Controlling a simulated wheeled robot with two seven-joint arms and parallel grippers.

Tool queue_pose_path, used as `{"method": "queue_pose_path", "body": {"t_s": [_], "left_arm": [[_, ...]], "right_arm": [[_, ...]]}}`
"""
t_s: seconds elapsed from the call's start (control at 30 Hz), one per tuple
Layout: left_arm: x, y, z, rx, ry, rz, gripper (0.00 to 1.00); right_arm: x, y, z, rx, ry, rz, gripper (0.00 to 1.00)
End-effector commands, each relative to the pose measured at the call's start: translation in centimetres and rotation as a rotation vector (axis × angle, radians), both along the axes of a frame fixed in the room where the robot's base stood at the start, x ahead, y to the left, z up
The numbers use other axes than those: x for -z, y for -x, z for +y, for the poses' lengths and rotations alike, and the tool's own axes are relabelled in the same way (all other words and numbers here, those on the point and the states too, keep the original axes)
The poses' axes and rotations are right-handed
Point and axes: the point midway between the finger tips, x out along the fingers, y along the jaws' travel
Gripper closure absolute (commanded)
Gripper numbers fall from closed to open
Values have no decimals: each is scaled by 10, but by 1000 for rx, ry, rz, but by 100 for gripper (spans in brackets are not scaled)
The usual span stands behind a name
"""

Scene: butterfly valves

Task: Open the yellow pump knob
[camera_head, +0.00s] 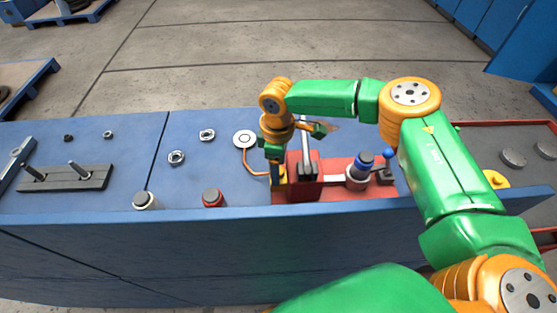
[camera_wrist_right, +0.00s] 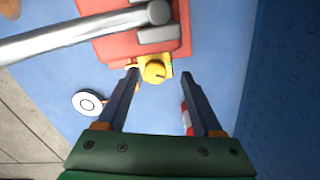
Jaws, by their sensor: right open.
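The yellow pump knob (camera_wrist_right: 154,71) is on the near face of a red pump block (camera_wrist_right: 125,48) in the wrist view. In the head view the yellow part (camera_head: 280,177) shows at the left end of the red block, mostly hidden by my gripper. My right gripper (camera_wrist_right: 160,78) is open, with one finger on each side of the knob and gaps to both. In the head view the right gripper (camera_head: 275,172) points down at the knob. My left gripper is not in view.
A grey lever (camera_wrist_right: 80,33) rises over the red block. A blue-topped knob (camera_head: 362,165) stands to its right.

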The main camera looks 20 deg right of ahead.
Motion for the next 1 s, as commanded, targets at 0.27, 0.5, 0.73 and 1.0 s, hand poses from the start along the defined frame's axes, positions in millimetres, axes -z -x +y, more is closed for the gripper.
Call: {"method": "queue_pose_path", "body": {"t_s": [0.27,0.5,0.73,1.0], "left_arm": [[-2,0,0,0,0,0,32],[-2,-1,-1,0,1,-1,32],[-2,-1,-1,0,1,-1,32],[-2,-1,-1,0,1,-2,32]], "right_arm": [[9,-1,0,2,-1,-4,32],[8,-1,0,2,-2,-5,86],[8,-1,0,1,-2,-6,100],[8,-1,0,-80,-4,-6,100]]}}
